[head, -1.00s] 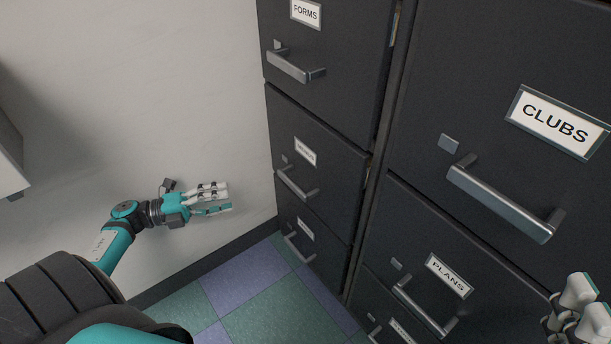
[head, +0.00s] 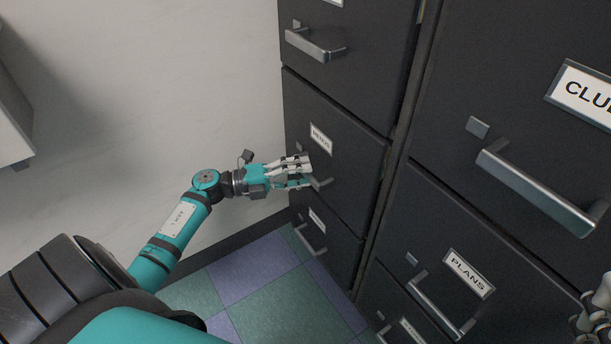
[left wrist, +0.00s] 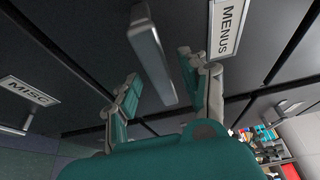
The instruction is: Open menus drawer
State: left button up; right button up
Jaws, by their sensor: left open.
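The menus drawer (head: 345,165) is the middle drawer of the left dark cabinet, and it is shut. Its label reads MENUS in the left wrist view (left wrist: 228,28). The label is small and hard to read in the head view. Its metal bar handle (left wrist: 152,58) lies between the fingers of my left gripper (head: 306,172), which is open around it without visibly gripping. In the head view the fingers hide most of the handle. My right gripper (head: 594,310) is only partly seen at the lower right edge.
Above is a drawer with a bar handle (head: 315,45); below is another drawer (head: 325,245). The right cabinet has the CLUBS drawer (head: 500,130) and PLANS drawer (head: 450,230). A pale wall (head: 150,90) stands left, with tiled floor (head: 265,290) below.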

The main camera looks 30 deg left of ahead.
pick_arm(q)
jog(key=shift+w+d, duration=0.5)
grip_shut()
